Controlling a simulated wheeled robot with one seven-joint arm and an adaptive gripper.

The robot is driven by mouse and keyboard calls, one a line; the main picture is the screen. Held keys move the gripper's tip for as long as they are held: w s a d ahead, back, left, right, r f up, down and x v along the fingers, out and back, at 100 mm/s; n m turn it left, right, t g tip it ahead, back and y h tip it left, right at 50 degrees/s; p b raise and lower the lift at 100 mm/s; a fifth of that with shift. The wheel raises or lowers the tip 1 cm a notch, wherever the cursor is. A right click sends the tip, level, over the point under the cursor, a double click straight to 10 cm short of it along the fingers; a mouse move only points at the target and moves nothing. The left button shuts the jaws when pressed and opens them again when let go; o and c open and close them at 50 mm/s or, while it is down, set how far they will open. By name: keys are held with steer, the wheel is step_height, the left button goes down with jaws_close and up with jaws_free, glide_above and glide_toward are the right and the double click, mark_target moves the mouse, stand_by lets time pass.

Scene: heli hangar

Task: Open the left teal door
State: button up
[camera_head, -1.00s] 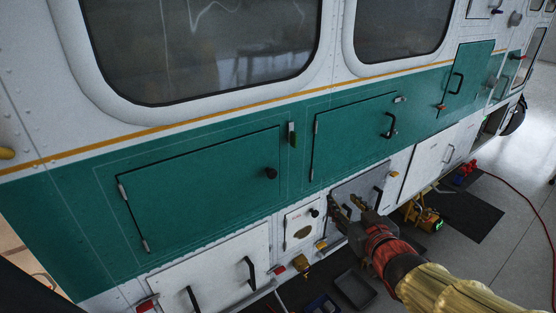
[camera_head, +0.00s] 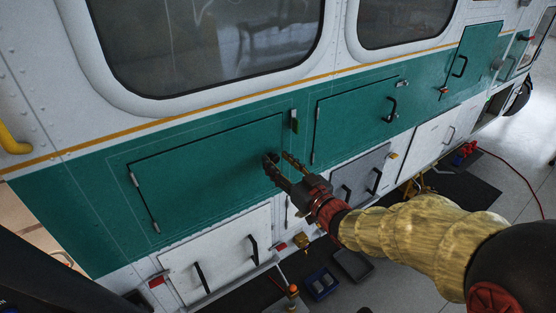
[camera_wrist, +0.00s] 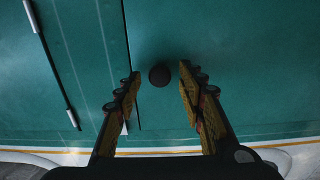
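The left teal door (camera_head: 205,175) is a closed panel on the helicopter's side, with hinges along its left edge in the head view. A round dark knob (camera_head: 270,158) sits near its upper right corner. My gripper (camera_head: 278,163) is at that knob, which its fingers partly cover. In the wrist view, the teal door (camera_wrist: 240,60) fills the right side and the knob (camera_wrist: 159,75) shows between the two fingertips of my gripper (camera_wrist: 158,82). The fingers are open, with a gap on each side of the knob. The depth between fingertips and knob is hard to judge.
A second teal door (camera_head: 355,120) with a black handle is to the right. White lower panels (camera_head: 220,255) with black handles lie below. A yellow handle (camera_head: 12,143) is at the far left. Trays (camera_head: 352,264) and a toolbox (camera_head: 320,284) are on the floor below.

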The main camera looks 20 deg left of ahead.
steer(key=shift+w+a, duration=0.3)
jaws_close()
stand_by(0.5)
stand_by(0.4)
